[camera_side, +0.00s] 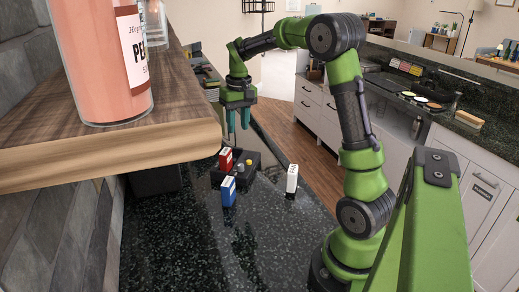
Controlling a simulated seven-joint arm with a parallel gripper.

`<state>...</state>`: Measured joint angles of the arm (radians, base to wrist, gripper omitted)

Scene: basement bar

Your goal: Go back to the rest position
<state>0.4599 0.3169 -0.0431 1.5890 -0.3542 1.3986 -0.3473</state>
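My gripper (238,134) hangs over the dark speckled counter, fingers pointing down. Its two teal fingers stand apart with nothing visible between them. Below it, a red and white box (226,159) stands at a small black holder (216,178). A blue and white box (228,192) stands at the holder's near side; I cannot tell whether it is in the holder or just in front. A white box (292,179) stands upright on the counter to the right, apart from the holder. My gripper is above and clear of all of these.
A wooden shelf (110,145) with a pink bottle (100,60) juts in at the left, close to the camera. The near counter (250,250) is bare. Farther right stands another counter with white drawers (318,110).

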